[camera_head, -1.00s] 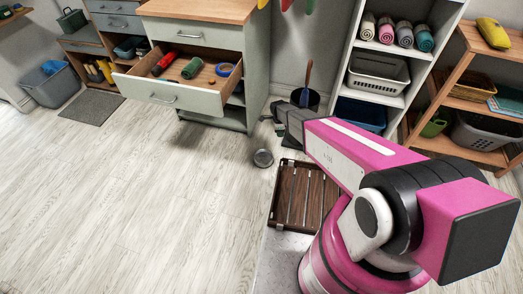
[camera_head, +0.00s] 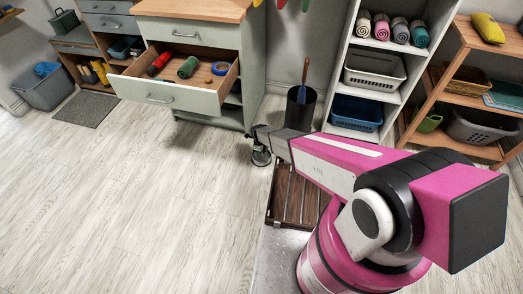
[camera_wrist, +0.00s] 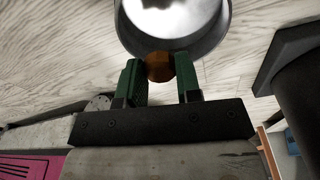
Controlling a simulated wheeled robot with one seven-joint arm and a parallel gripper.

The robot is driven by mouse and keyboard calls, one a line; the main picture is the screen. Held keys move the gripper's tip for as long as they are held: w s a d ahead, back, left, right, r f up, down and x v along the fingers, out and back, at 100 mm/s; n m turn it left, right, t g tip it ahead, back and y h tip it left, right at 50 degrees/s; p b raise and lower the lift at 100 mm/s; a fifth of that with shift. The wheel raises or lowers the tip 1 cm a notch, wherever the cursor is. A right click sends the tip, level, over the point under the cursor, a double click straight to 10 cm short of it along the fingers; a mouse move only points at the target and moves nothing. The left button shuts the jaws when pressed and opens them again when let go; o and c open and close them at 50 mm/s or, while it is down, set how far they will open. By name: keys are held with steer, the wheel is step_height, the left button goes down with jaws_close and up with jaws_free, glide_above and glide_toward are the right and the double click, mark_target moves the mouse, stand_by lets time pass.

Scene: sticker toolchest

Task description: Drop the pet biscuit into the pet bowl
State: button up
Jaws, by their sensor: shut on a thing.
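The pet bowl (camera_head: 261,158) is a small round grey metal bowl on the floor, partly covered by my gripper in the head view. In the wrist view the bowl (camera_wrist: 172,25) fills the top middle, with a shiny inside and its upper part cut off. The pet biscuit (camera_wrist: 159,67) is a small orange-brown piece between the green fingers of my gripper (camera_wrist: 159,72). The gripper is shut on it. In the wrist view the biscuit overlaps the bowl's near rim. In the head view my gripper (camera_head: 262,143) is at the bowl, and the biscuit cannot be made out.
An open drawer (camera_head: 165,94) with a red thing, a green roll and blue tape juts out behind left. A slatted brown mat (camera_head: 291,195) lies nearer. The floor at left is clear.

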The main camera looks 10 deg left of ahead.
steer(key=shift+f, duration=1.3)
steer(key=o, duration=1)
steer(key=shift+r, duration=0.15)
steer(key=r, duration=0.3)
steer(key=a+r, duration=0.1)
steer(key=r, duration=0.6)
steer(key=shift+w+a+r, duration=0.15)
steer(key=shift+w+r, duration=0.05)
steer(key=shift+r, duration=0.05)
